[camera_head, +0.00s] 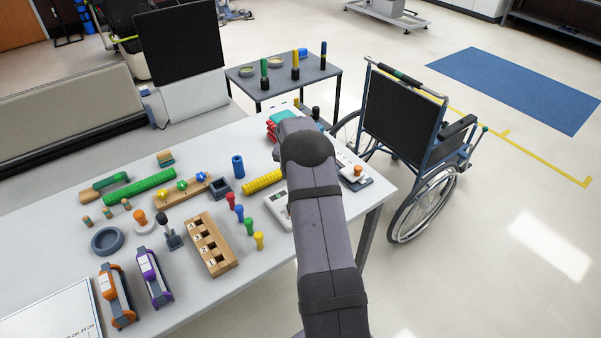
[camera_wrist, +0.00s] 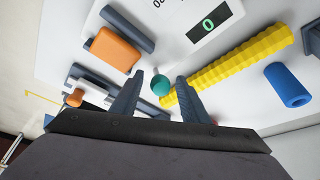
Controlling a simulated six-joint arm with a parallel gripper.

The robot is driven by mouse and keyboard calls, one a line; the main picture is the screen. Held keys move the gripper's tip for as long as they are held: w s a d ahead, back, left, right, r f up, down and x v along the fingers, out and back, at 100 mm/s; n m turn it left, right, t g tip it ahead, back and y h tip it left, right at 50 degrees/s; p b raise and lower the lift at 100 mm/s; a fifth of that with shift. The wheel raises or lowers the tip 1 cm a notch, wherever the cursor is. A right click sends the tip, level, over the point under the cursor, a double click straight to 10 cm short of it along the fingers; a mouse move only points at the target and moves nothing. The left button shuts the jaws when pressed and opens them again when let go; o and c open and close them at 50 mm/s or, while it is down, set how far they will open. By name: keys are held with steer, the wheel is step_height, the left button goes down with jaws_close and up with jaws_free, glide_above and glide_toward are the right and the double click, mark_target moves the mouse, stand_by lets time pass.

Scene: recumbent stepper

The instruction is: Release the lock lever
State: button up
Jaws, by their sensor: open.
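I cannot single out the lock lever for sure. In the wrist view a small teal ball (camera_wrist: 160,85) shows between the fingertips of my gripper (camera_wrist: 157,94). I cannot tell whether the ball is a lever's knob. My gripper is open, its dark fingers spread to either side of the ball, and no contact shows. In the head view my arm hides the gripper and the spot below it. A small dark upright lever (camera_head: 171,235) with a black knob stands on the table (camera_head: 270,280), well left of my arm.
An orange block (camera_wrist: 115,49), a yellow ridged roller (camera_wrist: 230,68) and a blue cylinder (camera_wrist: 288,85) lie around the gripper. A white digital device (camera_wrist: 195,20) lies beyond the fingertips. A wooden block (camera_head: 212,245) and coloured pegs stand left of my arm. A wheelchair (camera_head: 405,115) is right.

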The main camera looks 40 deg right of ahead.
steer(key=c, duration=1)
steer(key=b, duration=0.3)
steer(key=shift+a+f+h+b, duration=0.25)
steer(key=shift+f+h+b, duration=0.15)
jaws_close()
steer(key=shift+a+h+b, duration=0.1)
steer(key=shift+h+b, duration=0.2)
steer(key=shift+b, duration=0.9)
steer(key=shift+a+r+h+b, duration=0.1)
steer(key=shift+h+b, duration=0.2)
steer(key=shift+b, duration=0.7)
steer(key=shift+r, duration=0.1)
steer(key=o, duration=1)
jaws_free()
steer(key=shift+r, duration=0.15)
steer(key=b+v, duration=0.1)
steer(key=v, duration=0.6)
